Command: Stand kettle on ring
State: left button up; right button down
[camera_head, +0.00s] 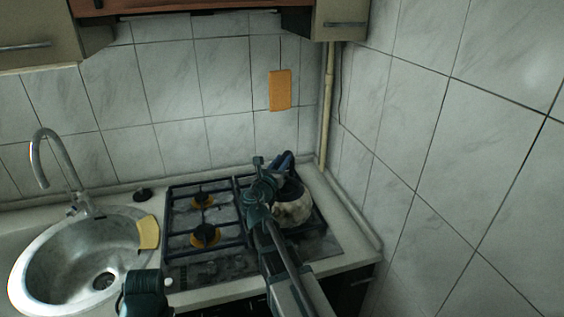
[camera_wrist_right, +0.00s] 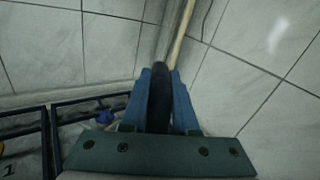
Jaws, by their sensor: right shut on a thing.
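The kettle (camera_head: 292,210) is whitish with dark patches, at the right part of the stove in the head view. My right arm partly covers it. My right gripper (camera_head: 284,160) is at the top of the kettle, its blue fingers shut on the black handle (camera_wrist_right: 160,97), as the right wrist view shows. The stove (camera_head: 188,271) has dark grates, with two orange-yellow burner rings (camera_head: 205,236) bare on its left half. Whether the kettle touches the right grate is hidden. My left gripper is not in view; a dark teal part of mine shows at the bottom.
A round metal sink (camera_head: 60,262) with a tap (camera_head: 50,150) lies left, a yellow cloth or sponge (camera_head: 148,232) on its rim. Tiled walls close in behind and right. A pipe (camera_head: 328,105) runs down the corner. An orange board (camera_head: 280,90) hangs on the back wall.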

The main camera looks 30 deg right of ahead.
jog(key=shift+f, duration=0.25)
jog(key=c, duration=0.6)
grip_release()
jog(key=shift+r, duration=0.1)
jog(key=shift+s+a, duration=0.1)
jog(key=v, duration=1.3)
jog(key=shift+s+a, duration=0.2)
jog(key=shift+a, duration=0.05)
